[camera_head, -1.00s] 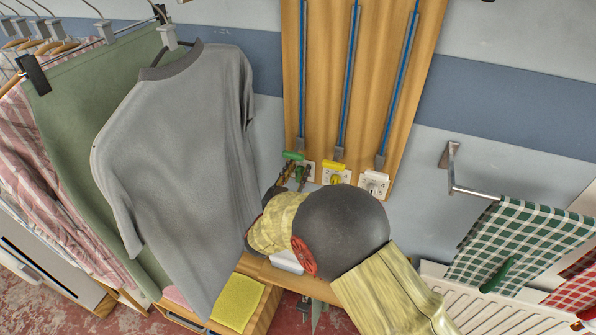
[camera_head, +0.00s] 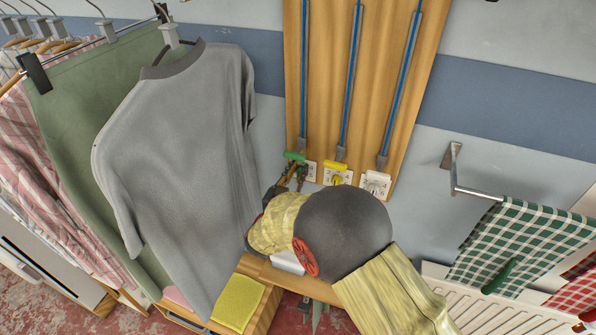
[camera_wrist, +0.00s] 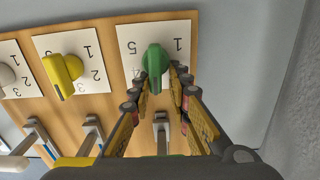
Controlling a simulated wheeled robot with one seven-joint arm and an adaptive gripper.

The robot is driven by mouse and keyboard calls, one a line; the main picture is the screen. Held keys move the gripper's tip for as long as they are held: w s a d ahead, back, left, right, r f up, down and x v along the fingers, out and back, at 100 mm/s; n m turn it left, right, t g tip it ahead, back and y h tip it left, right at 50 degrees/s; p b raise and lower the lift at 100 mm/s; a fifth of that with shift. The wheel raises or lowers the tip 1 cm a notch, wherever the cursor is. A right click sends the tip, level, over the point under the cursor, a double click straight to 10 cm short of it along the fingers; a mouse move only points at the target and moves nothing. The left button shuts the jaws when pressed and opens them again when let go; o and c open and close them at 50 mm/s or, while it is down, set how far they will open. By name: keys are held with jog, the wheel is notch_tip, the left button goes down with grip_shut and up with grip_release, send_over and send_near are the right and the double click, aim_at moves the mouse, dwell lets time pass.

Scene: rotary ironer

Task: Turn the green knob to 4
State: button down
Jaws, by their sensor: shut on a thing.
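In the head view the green knob (camera_head: 294,156) is at the left of a row of three knobs on the wooden board (camera_head: 325,75). My gripper (camera_head: 297,174) reaches it from below, partly hidden by my arm.
A yellow knob (camera_head: 336,167) and a white knob (camera_head: 376,180) stand to the right on their own plates. A grey shirt (camera_head: 180,150) hangs close to the left of my arm. A towel rail (camera_head: 475,192) is at the right.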

aim_at(310, 170)
jog(key=m+b, duration=0.3)
jog(key=d+f+m+b, duration=0.1)
jog(key=m+b, duration=0.2)
jog(key=b, duration=0.1)
jog(key=s+d+f+m+b, duration=0.1)
jog(key=m+b, duration=0.2)
jog(key=m, duration=0.1)
jog(key=shift+d+f, duration=0.15)
jog(key=shift+d, duration=0.05)
jog(key=shift+f+m+b, duration=0.1)
jog(key=shift+m+b, duration=0.6)
jog(key=shift+b, duration=0.4)
jog(key=c, duration=1.9)
grip_release()
jog(key=shift+r, duration=0.25)
jog(key=shift+a+r, duration=0.1)
jog(key=shift+r, duration=0.15)
